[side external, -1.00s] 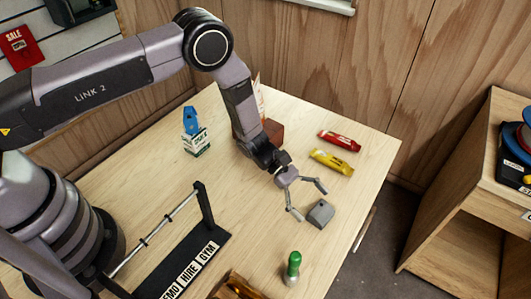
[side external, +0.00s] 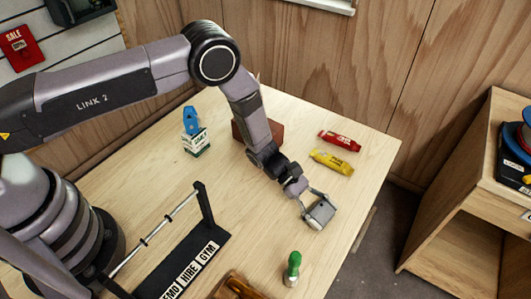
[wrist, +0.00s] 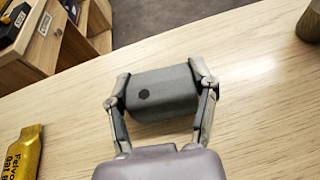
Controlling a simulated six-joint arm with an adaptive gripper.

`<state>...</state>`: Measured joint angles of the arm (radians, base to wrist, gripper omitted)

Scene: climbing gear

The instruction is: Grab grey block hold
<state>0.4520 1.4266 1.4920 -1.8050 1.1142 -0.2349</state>
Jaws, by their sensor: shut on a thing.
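The grey block hold (side external: 321,212) is near the right edge of the wooden table, between the fingers of my gripper (side external: 318,208). In the wrist view the grey block hold (wrist: 160,95) is a rounded box with a dark round hole on its face. My gripper (wrist: 160,98) has one finger against each end of it and is shut on it. Whether its underside touches the table cannot be told.
A yellow packet (side external: 332,162) and a red packet (side external: 340,141) lie behind the gripper. A green-topped item (side external: 292,268) stands in front. A black rail stand (side external: 205,235), a small box with a blue item (side external: 196,142) and a brown block (side external: 276,134) are to the left.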

